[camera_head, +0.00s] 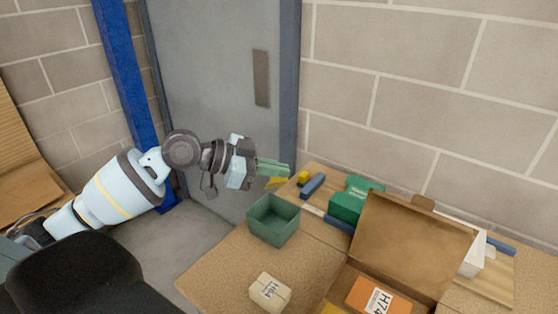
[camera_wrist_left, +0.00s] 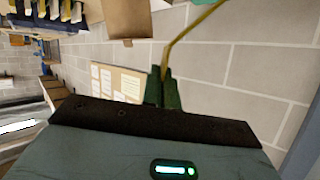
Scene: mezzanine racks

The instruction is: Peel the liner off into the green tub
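The green tub (camera_head: 266,232) stands open on the tan work surface, and the part of its inside that shows looks empty. My left gripper (camera_head: 282,170) is above the tub's back edge, its green fingers pointing right. In the left wrist view the fingers (camera_wrist_left: 163,90) are close together on a thin yellow strip, likely the liner (camera_wrist_left: 188,37), which bends away to the upper right. In the head view a yellow piece (camera_head: 277,183) hangs just under the fingertips. What the strip was attached to cannot be told. My right gripper is not in view.
An open cardboard box (camera_head: 415,240) holds an orange-labelled item (camera_head: 378,297). A green box (camera_head: 350,202), a blue piece (camera_head: 312,185) and a yellow block (camera_head: 303,177) lie behind the tub. A small cream package (camera_head: 270,291) lies in front. A grey door (camera_head: 215,80) stands behind my arm.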

